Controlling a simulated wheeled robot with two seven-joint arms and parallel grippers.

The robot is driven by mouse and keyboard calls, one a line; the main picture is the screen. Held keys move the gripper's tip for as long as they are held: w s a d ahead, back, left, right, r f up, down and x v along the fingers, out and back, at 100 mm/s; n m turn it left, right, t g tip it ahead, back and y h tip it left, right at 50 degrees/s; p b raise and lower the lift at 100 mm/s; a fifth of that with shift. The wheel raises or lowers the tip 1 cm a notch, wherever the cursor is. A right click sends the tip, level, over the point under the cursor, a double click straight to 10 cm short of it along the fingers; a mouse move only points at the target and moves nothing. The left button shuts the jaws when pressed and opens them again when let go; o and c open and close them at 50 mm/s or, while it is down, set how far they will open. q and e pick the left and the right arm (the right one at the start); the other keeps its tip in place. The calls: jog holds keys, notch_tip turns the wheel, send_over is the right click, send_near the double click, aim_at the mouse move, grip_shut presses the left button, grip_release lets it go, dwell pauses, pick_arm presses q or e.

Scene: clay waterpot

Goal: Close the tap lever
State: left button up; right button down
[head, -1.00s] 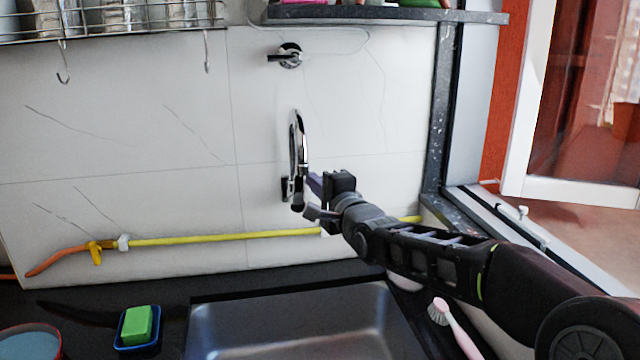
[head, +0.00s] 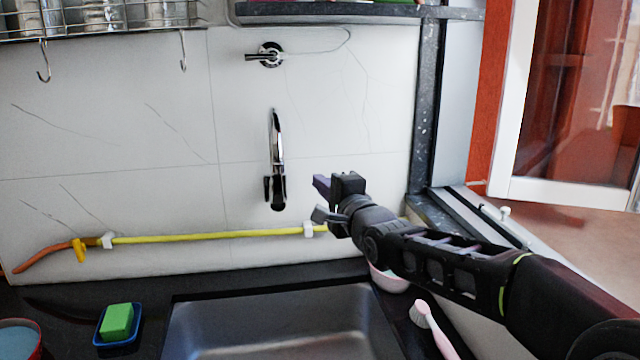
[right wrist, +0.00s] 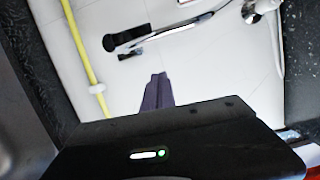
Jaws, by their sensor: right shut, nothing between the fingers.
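The chrome tap (head: 277,150) is on the white tiled wall above the sink, its slim spout upright in the head view. A small dark lever-like part (head: 267,188) shows at its lower left. Which dark part is the lever is hard to tell. In the right wrist view the chrome spout (right wrist: 185,28) lies across the top, with a black end piece (right wrist: 128,36) at its left. My right gripper (head: 319,185) is shut and empty, to the right of the tap's lower end and apart from it. Its purple fingers (right wrist: 157,92) point toward the tap. My left gripper is not in view.
A yellow hose (head: 200,237) runs along the wall below the tap. The metal sink (head: 280,325) is beneath. A green sponge (head: 118,321) sits in a blue tray at left; a pink brush (head: 430,325) lies at right. A chrome wall fitting (head: 266,55) is above.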

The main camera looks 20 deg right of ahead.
jog(key=s, duration=0.6)
jog(key=shift+s+a, duration=0.3)
jog(key=shift+a, duration=0.05)
